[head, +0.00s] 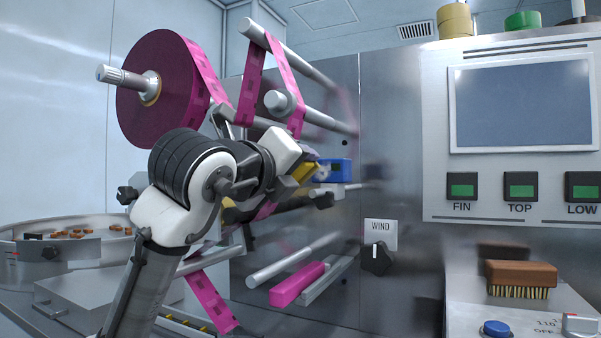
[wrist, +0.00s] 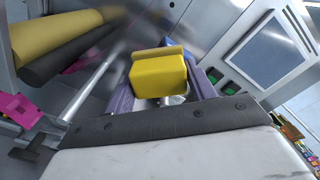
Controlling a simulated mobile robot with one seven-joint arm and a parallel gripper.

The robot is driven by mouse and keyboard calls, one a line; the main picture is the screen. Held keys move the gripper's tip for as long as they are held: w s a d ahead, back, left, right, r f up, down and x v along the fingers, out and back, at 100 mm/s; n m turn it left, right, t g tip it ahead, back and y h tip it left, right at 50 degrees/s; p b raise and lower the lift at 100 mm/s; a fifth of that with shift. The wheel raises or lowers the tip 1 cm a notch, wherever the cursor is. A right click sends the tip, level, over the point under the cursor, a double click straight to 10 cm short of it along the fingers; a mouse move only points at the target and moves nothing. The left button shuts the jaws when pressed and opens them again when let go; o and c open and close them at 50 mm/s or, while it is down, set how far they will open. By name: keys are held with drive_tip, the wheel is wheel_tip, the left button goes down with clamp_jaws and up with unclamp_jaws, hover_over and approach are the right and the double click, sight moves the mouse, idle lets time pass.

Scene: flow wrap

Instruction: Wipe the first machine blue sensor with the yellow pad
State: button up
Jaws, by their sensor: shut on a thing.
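My gripper (head: 308,166) is shut on the yellow pad (head: 304,173). In the wrist view, the yellow pad (wrist: 158,80) sits between the purple fingers of my gripper (wrist: 162,88). The pad is close beside the sensor; I cannot tell whether they touch. A blue edge shows behind the right finger in the wrist view, mostly hidden.
A magenta film reel (head: 160,85) and steel rollers (head: 300,60) surround my arm. A WIND knob (head: 377,258) and a pink bar (head: 297,284) are below. A screen (head: 523,103) and a brush (head: 521,279) are at the right. A round bowl (head: 60,240) stands at the left.

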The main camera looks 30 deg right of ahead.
drive_tip(key=shift+v, duration=1)
drive_tip(key=v, duration=0.3)
drive_tip(key=shift+d, duration=0.1)
drive_tip(key=shift+p+x, duration=1.5)
drive_tip(key=shift+x, duration=1.95)
drive_tip(key=shift+p+x, duration=0.55)
drive_tip(key=shift+x, duration=0.45)
drive_tip(key=shift+f, duration=0.1)
